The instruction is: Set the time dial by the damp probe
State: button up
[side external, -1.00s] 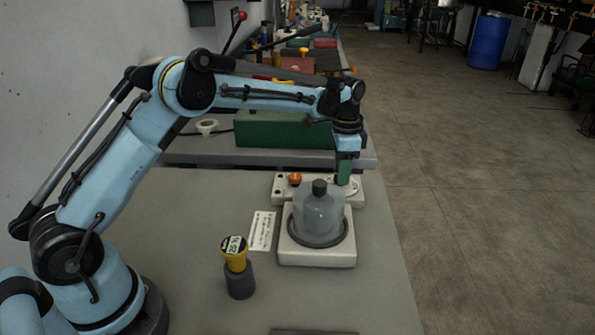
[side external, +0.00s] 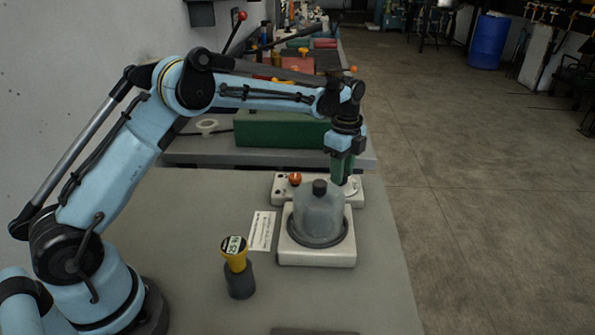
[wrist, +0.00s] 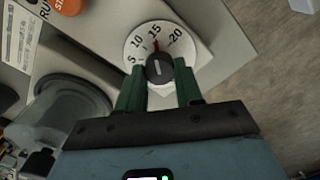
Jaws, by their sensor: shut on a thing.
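The time dial (wrist: 139,55) is a white disc with black numbers and a black knob (wrist: 160,69) in its middle. Its red pointer lies between the 10 and the 20, close to what looks like a 15. My gripper's green fingers (wrist: 159,88) are shut on the knob, one on each side. In the side view my gripper (side external: 343,180) reaches down to the dial (side external: 353,186), partly hiding it. The damp probe (side external: 235,255) has a yellow head with a small display and stands upright in a dark grey holder (side external: 240,282). The display's reading is too small to tell.
A clear domed jar (side external: 319,215) with a black knob stands on a white base (side external: 316,258), close in front of the dial. An orange button (side external: 295,179) shares the dial's panel. A printed card (side external: 262,231) lies left of the jar. A green box (side external: 284,130) is behind.

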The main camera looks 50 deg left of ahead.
jog(key=shift+d, duration=0.1)
dwell(0.3)
jog(key=o, duration=1)
jog(key=shift+o, duration=0.2)
notch_tip(320, 180, up, 12)
jog(key=shift+r, duration=0.15)
